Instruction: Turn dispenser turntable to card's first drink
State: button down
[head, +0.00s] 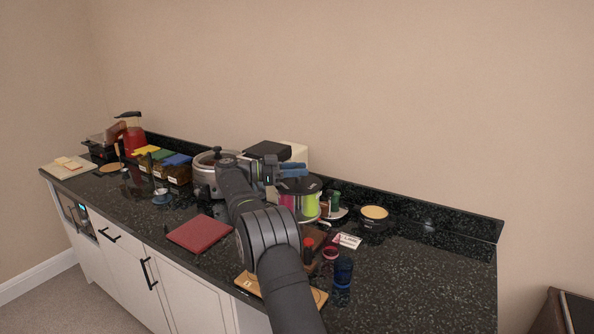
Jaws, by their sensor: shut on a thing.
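The dispenser turntable (309,206) stands on the black counter near the middle. It has a dark round top and upright coloured sections, with magenta and yellow-green showing on the front side. My gripper (300,170) is at its top, with bluish fingers level with the dark lid. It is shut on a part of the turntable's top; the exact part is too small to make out. My arm covers the turntable's left side. The white card (348,241) lies in front and to the right of the turntable. Its lettering is too small to read surely.
A blue glass (343,271) and a red-topped item (308,245) stand in front. A dark red mat (199,233) lies left of my arm. A round tan-topped container (374,214) is at right. The counter's right end is clear.

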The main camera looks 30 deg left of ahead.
jog(key=shift+r, duration=0.25)
jog(key=c, duration=1)
grip_release()
jog(key=shift+s, duration=0.1)
jog(key=shift+c, duration=0.2)
jog(key=shift+f, duration=0.1)
jog(key=shift+r, duration=0.4)
jog(key=r, duration=0.3)
jog(key=shift+d+r, duration=0.25)
jog(key=shift+r, duration=0.1)
jog(key=d+r, duration=0.2)
jog(key=d, duration=0.1)
jog(key=w+d+r, duration=0.1)
jog(key=d+r, duration=0.1)
jog(key=d, duration=0.2)
jog(key=d+r, duration=0.2)
jog(key=d, duration=0.2)
jog(key=shift+w+r, duration=0.25)
